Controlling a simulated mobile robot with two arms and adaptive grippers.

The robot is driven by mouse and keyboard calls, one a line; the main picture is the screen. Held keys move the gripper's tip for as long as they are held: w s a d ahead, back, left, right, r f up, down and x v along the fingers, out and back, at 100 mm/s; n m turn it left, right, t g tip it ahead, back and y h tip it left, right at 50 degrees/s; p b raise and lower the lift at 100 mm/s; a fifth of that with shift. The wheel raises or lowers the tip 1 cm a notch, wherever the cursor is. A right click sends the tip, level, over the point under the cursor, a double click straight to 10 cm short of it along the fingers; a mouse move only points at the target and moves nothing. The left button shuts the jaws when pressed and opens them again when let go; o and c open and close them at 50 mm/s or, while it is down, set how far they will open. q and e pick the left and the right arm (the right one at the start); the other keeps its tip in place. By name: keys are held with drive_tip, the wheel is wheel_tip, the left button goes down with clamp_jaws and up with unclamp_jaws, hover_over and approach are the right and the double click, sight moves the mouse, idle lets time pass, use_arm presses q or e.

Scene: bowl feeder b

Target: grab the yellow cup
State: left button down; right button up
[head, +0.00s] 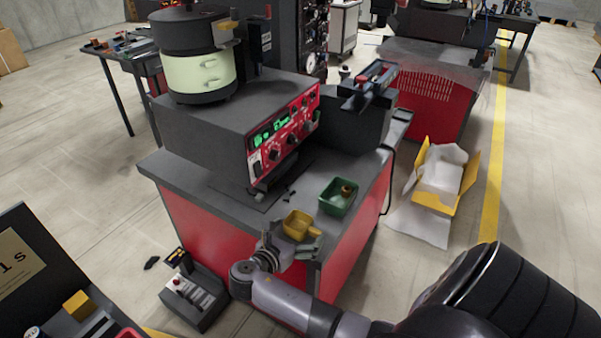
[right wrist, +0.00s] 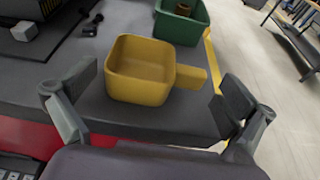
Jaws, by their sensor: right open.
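The yellow cup (head: 297,224) stands upright near the front corner of the grey-topped workbench, with its short handle pointing right. In the right wrist view the cup (right wrist: 140,70) looks empty. My right gripper (head: 287,247) is at the bench's front edge, close to the cup. In the right wrist view its two fingers (right wrist: 160,100) are spread wide, with the cup and its handle beyond and between them. I cannot tell whether a finger touches the handle. My left gripper is not in view.
A green bin (head: 338,197) with a small brown part in it stands just behind the cup. The control box (head: 235,120) with a red panel and the bowl feeder (head: 195,75) fill the back of the bench. An open yellow carton (head: 437,178) lies on the floor to the right.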

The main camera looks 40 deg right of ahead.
drive_tip(key=shift+x, duration=1.1)
drive_tip(key=shift+a, duration=0.1)
drive_tip(key=c, duration=1)
drive_tip(key=shift+r, duration=0.15)
